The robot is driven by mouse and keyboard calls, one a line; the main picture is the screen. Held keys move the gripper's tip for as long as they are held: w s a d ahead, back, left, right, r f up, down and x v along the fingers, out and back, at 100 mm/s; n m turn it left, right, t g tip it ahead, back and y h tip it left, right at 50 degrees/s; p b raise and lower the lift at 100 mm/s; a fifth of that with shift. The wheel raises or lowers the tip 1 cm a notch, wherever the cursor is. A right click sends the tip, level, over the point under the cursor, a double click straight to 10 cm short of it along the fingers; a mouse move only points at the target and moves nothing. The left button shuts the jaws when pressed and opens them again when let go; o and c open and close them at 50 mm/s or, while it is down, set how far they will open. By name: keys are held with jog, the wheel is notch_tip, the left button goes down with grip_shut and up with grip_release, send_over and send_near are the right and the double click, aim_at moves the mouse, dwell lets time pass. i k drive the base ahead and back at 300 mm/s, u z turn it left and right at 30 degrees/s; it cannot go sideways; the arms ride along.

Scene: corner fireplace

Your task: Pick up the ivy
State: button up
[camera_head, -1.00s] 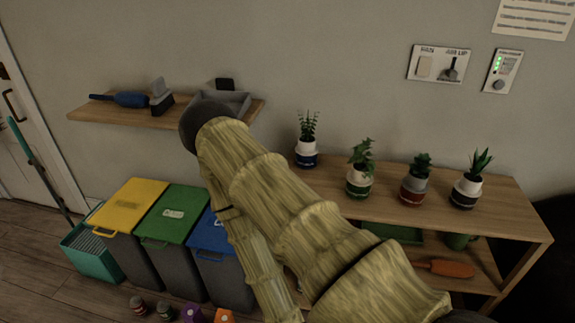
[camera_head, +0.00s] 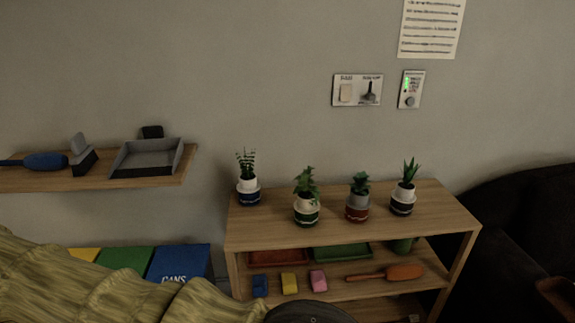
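The ivy appears to be the leafy plant (camera_head: 306,183) in a white pot with a dark green base, second from the left on the wooden shelf unit's top. It stands upright, its broad green leaves spreading above the rim. My arm, in a yellowish ribbed sleeve, crosses the lower left, well below and left of the plant. My gripper is not visible, and nothing touches the ivy.
A blue-based potted plant (camera_head: 248,180) stands left of the ivy; red-based (camera_head: 358,200) and black-based (camera_head: 403,190) ones stand right. The shelf unit (camera_head: 440,208) has bare top at the right end. A wall shelf (camera_head: 150,182) holds a grey dustpan (camera_head: 148,158).

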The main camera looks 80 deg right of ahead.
aim_at(307, 203)
jog(key=i, duration=1.85)
jog(key=z, duration=2.6)
